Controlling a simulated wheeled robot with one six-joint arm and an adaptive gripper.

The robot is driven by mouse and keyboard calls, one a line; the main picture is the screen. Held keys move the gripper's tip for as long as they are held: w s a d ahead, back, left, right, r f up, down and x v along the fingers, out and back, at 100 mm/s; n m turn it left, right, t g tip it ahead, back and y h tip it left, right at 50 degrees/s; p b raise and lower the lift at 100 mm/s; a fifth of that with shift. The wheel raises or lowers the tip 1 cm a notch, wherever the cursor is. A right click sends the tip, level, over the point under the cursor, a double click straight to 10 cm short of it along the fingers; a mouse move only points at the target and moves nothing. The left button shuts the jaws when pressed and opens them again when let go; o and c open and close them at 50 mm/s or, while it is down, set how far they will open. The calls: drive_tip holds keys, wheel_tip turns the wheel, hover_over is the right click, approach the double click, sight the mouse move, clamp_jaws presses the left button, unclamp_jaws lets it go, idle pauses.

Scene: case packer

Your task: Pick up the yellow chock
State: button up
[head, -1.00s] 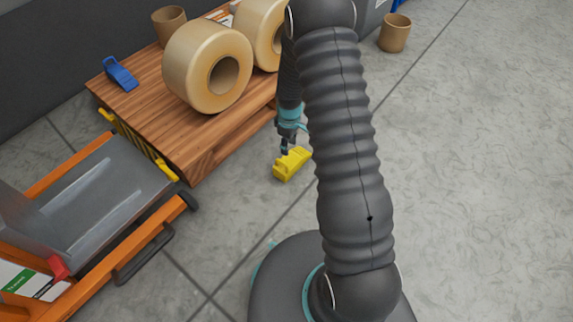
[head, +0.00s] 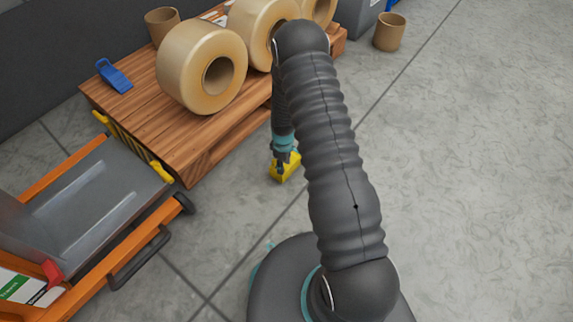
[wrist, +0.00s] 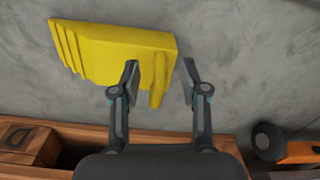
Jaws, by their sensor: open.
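The yellow chock (head: 284,167) lies on the grey floor beside the wooden pallet, and my gripper (head: 280,166) is low over it, hiding part of it. In the wrist view the chock (wrist: 115,52) fills the upper left, with its ridged end to the left. My gripper (wrist: 159,75) is open there. Its two fingers reach toward the chock's right end, a narrow part of which shows between them. Whether either finger touches the chock I cannot tell.
The wooden pallet (head: 150,110) with large tape rolls (head: 202,68) and a blue piece (head: 114,76) stands close to the left of the chock. An orange-framed cart (head: 140,245) is at lower left. Open floor lies to the right, with a cardboard core (head: 390,32).

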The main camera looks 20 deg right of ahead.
wheel_tip(320, 180, down, 2)
drive_tip(key=shift+f, duration=0.1)
clamp_jaws()
idle(0.5)
